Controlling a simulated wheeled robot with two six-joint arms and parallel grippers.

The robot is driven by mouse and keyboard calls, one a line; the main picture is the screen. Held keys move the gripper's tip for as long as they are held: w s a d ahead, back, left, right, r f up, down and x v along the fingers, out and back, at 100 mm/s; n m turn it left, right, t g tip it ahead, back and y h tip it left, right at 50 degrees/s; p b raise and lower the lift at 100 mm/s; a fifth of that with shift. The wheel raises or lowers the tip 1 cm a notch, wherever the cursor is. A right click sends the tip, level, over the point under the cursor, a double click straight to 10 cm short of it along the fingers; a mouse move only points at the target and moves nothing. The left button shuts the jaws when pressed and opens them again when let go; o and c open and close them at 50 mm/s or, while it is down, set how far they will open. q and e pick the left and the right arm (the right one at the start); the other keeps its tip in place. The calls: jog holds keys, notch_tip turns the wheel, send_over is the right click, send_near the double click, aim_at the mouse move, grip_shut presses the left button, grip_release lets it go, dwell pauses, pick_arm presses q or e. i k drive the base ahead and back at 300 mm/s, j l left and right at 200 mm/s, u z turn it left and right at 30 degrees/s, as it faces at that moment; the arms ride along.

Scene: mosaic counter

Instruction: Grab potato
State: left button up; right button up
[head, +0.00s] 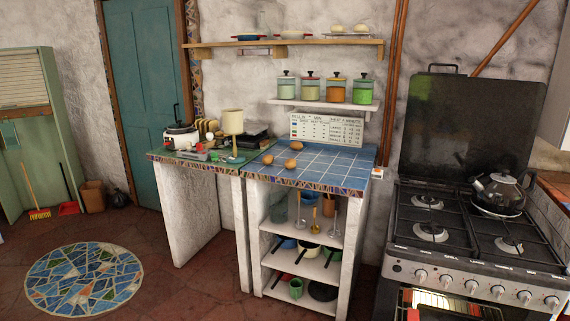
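Three brown, rounded items that look like potatoes sit on the blue tiled counter (336,162) in the head view. One potato (296,145) is farthest back, another potato (268,159) is at the left edge of the blue tiles, and a third potato (290,164) is nearest the front edge. They lie apart from each other near the counter's left side. Neither of my grippers is in view.
A gas stove (465,235) with a kettle (498,192) stands to the right. Left of the potatoes, a green-topped counter holds a cream lamp-like item (233,123) and clutter. Shelves with pots are under the blue counter. The floor in front is open, with a round mosaic (84,279).

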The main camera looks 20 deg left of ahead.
aim_at(290, 163)
jog(key=i+j, duration=0.1)
jog(key=j, duration=0.35)
jog(key=i+j, duration=0.1)
jog(key=j, duration=0.35)
jog(key=i+j, duration=0.1)
jog(key=j, duration=0.4)
jog(key=i+j, duration=0.1)
jog(key=j, duration=0.35)
